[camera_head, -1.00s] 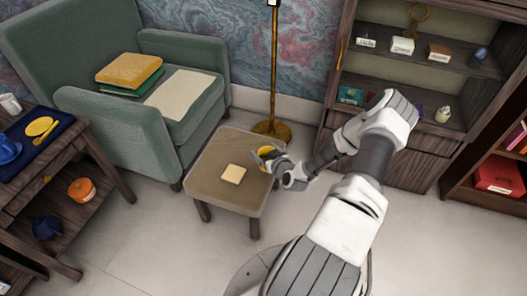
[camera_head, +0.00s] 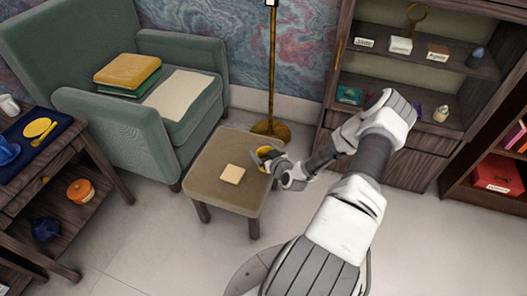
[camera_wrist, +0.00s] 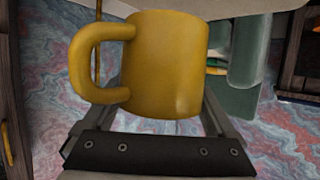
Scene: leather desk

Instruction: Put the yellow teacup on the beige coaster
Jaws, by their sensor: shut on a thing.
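The yellow teacup (camera_wrist: 165,65) fills the upper middle of the wrist view, its handle to the left. My gripper (camera_wrist: 160,118) is shut on it, with a finger on each side. In the head view the teacup (camera_head: 265,152) is small and partly hidden by my gripper (camera_head: 268,158), over the right part of the small stool-like table (camera_head: 215,195). The beige coaster (camera_head: 232,174) lies flat on that table, left of the teacup and apart from it. Whether the teacup touches the tabletop I cannot tell.
A green armchair (camera_head: 110,130) stands behind and left. A brass floor lamp (camera_head: 271,80) rises behind the table. A shelf unit (camera_head: 405,165) is at the right, and a wooden side table (camera_head: 75,150) with dishes at the left. The coaster's top is bare.

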